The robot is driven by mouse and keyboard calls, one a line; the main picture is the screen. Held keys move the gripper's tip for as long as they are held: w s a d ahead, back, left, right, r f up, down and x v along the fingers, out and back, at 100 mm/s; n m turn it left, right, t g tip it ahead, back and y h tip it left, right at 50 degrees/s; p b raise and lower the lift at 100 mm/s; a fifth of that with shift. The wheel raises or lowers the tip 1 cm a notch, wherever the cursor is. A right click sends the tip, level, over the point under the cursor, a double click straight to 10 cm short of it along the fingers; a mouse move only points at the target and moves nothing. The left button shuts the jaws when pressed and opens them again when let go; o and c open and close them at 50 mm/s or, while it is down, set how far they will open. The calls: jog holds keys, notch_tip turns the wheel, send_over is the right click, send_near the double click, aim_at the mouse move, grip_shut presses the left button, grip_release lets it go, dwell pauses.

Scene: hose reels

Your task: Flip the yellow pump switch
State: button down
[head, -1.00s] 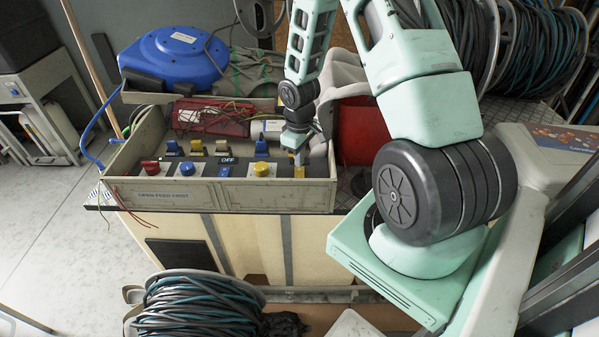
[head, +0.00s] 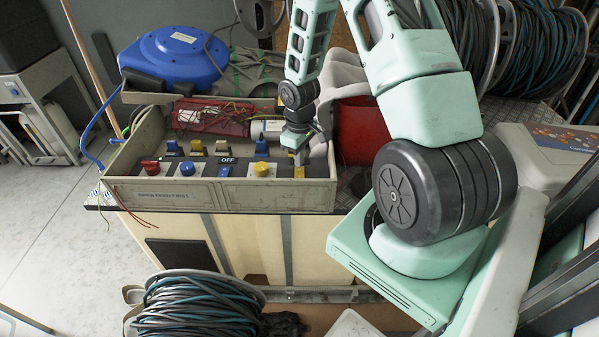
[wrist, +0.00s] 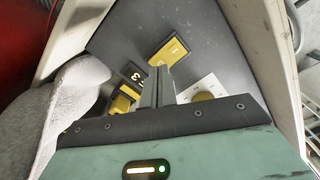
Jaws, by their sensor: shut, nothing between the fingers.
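The yellow switch (wrist: 122,103) sits on the grey control panel, beside a black label with a yellow marking, left of my fingers in the wrist view. My gripper body partly covers it there, and its lever position is unclear. My gripper (wrist: 162,82) is shut and empty, its fingertips low over the panel between the switch and a round yellow button (wrist: 203,97). Whether the fingers touch the switch or panel cannot be told.
The panel is in a beige box (head: 150,197) with raised walls. A red bin (head: 355,135) is close on the right. A blue hose reel (head: 173,55) is behind.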

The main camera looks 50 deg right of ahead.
aim_at(299, 169)
jog(key=shift+f+b, duration=0.6)
jog(key=shift+f, duration=0.3)
dwell(0.5)
jog(key=shift+r, duration=0.1)
notch_tip(299, 169, up, 7)
jog(key=p, duration=0.6)
jog(key=shift+a, duration=0.1)
dwell(0.6)
